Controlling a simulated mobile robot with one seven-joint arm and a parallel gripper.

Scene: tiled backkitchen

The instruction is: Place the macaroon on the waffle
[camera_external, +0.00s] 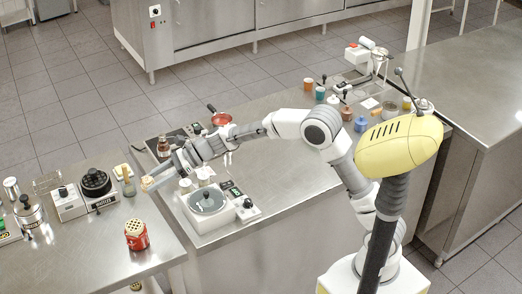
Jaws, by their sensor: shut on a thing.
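My gripper (152,181) is at the left end of my outstretched arm, over the gap between the left counter and the middle counter. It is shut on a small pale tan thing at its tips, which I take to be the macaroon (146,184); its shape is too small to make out. I cannot pick out the waffle for sure. A black round appliance that looks like a waffle maker (95,182) stands on the left counter, left of my gripper.
On the left counter (85,255) stand a red canister with a cream top (136,236), a glass shaker (127,187) and metal jars. A white scale-like appliance (207,203) sits on the middle counter below my forearm.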

